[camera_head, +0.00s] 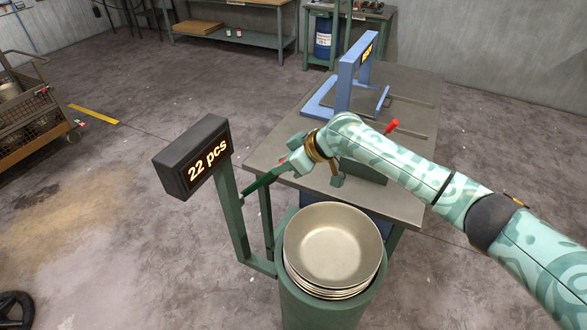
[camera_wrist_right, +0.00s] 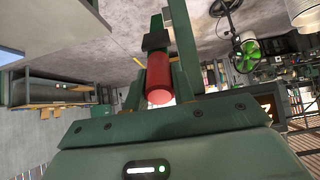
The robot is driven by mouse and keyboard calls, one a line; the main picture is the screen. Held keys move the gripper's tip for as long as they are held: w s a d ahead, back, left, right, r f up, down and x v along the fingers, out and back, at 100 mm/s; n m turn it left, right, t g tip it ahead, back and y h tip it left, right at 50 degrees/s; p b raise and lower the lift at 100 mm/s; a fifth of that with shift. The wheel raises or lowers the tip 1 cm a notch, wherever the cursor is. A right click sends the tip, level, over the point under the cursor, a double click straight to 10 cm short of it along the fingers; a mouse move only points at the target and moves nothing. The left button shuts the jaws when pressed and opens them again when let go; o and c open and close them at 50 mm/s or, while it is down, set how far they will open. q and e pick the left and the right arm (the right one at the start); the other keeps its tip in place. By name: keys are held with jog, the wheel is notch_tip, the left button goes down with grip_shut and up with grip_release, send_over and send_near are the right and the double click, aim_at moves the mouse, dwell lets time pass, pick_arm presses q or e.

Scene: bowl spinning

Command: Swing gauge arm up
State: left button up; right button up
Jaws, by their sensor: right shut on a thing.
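The gauge arm (camera_head: 259,184) is a dark green bar that slopes up to the right from the green post (camera_head: 230,215). The post carries a dark display box (camera_head: 192,157) reading "22 pcs". A stack of metal bowls (camera_head: 332,245) sits in the round green holder (camera_head: 372,300) below and right of the arm. My right gripper (camera_head: 287,163) is at the arm's free end, above the bowls' far left side. It is shut on the red handle, which shows between its fingers in the right wrist view (camera_wrist_right: 159,80). My left gripper is not in view.
A grey table (camera_head: 415,200) stands behind the bowls, bearing a blue frame (camera_head: 346,85) and a red-knobbed lever (camera_head: 392,126). A rusty cart (camera_head: 35,120) stands at far left.

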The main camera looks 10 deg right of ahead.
jog(key=shift+w+a+r, duration=0.25)
jog(key=shift+w+a+r, duration=0.55)
jog(key=shift+a+r, duration=0.05)
jog(key=shift+a, duration=0.25)
jog(key=shift+w+a+r, duration=0.55)
jog(key=shift+a+r, duration=0.05)
jog(key=shift+a, duration=0.25)
jog(key=shift+w+a+r, duration=0.4)
jog(key=shift+w+a, duration=0.15)
jog(key=shift+a, duration=0.2)
jog(key=shift+a, duration=0.15)
jog(key=shift+w+a+r+b, duration=0.35)
jog(key=shift+w+a+b, duration=0.2)
jog(key=shift+a+b, duration=0.15)
